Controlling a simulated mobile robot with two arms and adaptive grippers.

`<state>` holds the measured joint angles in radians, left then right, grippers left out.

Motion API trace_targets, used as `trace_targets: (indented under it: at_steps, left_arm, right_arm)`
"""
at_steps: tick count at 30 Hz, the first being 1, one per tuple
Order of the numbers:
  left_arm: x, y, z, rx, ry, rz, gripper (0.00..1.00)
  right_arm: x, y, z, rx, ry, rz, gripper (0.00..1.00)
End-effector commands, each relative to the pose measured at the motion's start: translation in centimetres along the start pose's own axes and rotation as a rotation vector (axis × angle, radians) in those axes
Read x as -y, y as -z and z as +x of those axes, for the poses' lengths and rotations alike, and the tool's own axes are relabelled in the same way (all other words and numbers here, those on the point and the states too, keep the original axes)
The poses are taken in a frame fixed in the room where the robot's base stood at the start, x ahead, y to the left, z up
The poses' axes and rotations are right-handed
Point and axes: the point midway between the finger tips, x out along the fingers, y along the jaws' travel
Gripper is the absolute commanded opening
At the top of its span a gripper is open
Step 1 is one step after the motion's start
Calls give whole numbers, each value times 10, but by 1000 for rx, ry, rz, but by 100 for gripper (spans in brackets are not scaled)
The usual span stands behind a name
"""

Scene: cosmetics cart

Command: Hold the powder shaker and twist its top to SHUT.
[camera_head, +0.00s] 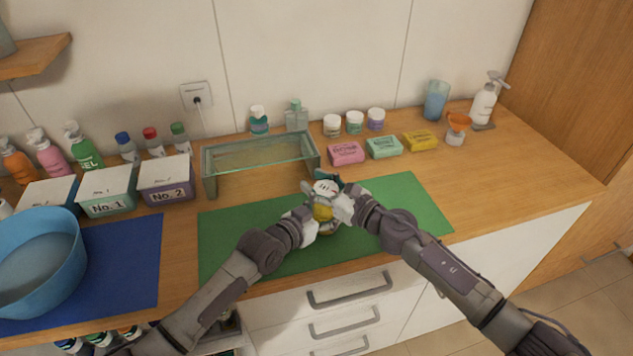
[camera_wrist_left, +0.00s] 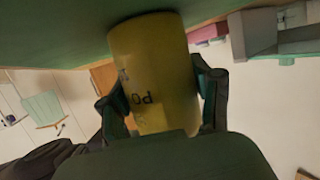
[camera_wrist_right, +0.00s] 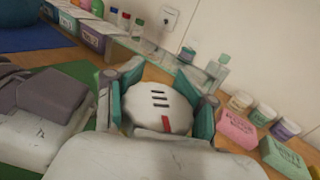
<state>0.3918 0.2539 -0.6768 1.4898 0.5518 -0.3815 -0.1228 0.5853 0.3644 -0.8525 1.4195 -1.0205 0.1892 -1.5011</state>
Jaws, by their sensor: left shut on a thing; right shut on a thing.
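The powder shaker has a yellow body and a white round top. Its yellow body (camera_wrist_left: 160,75) stands between the fingers of my left gripper (camera_wrist_left: 158,95), which is shut on it. In the head view the shaker (camera_head: 322,213) is over the green mat (camera_head: 405,205), mostly hidden by both grippers. My left gripper (camera_head: 318,228) is low on it. My right gripper (camera_head: 335,195) is shut on the white top (camera_wrist_right: 155,108) from above. The top shows several dark slots and one red mark in the right wrist view. Any SHUT marking cannot be read.
A glass tray (camera_head: 210,178) stands just behind the mat. Soap packs, a pink one (camera_head: 346,153), a green one (camera_head: 384,147) and a yellow one (camera_head: 420,140), lie behind right. Lidded boxes and a blue basin (camera_head: 70,270) are left. The mat's right part is clear.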

Motion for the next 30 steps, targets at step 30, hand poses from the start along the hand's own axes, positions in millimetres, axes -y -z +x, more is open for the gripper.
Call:
trace_targets:
  at_steps: [30]
  left_arm:
    - [9,-1,-1,4,14,-3,28]
  right_arm:
    - [7,1,-2,1,392,13,14]
